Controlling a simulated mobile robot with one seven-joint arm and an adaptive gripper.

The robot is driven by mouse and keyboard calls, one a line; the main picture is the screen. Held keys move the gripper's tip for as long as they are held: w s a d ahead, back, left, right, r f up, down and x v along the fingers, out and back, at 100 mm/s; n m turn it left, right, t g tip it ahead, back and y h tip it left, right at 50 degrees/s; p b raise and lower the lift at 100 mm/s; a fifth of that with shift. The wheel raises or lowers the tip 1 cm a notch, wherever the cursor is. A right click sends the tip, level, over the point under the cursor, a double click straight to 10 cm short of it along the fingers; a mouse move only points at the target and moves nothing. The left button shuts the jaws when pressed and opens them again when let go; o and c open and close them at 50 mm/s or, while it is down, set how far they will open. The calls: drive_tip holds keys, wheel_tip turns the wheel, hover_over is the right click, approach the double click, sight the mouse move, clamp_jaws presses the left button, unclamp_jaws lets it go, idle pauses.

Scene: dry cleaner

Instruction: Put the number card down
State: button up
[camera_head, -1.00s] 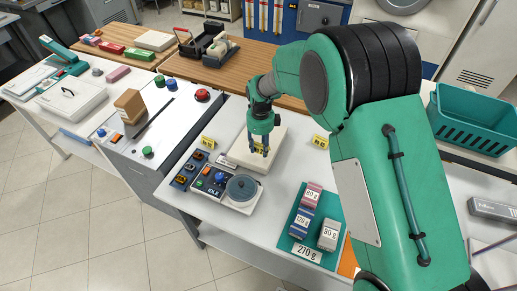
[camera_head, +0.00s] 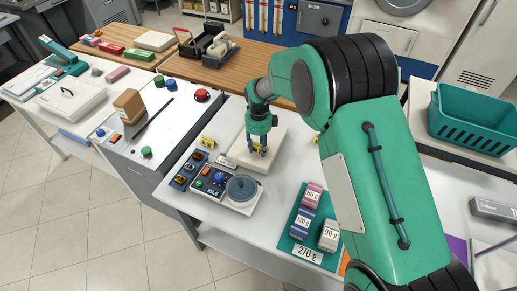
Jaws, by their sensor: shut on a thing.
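My gripper (camera_head: 257,150) points down and is shut on a small yellow number card (camera_head: 259,149), whose marking is too small to read. The card is upright, over a cream flat-topped block (camera_head: 270,160) on the white table. I cannot tell whether it touches the block. A second yellow number card (camera_head: 207,142) stands to the left of the gripper. A third yellow card (camera_head: 316,138) is mostly hidden behind my arm.
A control box with a round grey dial (camera_head: 241,188) sits in front of the block. A green mat (camera_head: 318,247) with several labelled weights lies to the right. Bare white table (camera_head: 278,200) shows between them. A teal basket (camera_head: 470,120) stands far right.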

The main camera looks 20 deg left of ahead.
sight(259, 147)
drive_tip(key=shift+f, duration=0.25)
drive_tip(key=o, duration=0.7)
drive_tip(key=shift+f, duration=0.1)
wheel_tip(259, 147, up, 12)
drive_tip(key=shift+r+p, duration=0.15)
drive_tip(key=shift+p, duration=0.95)
idle(0.3)
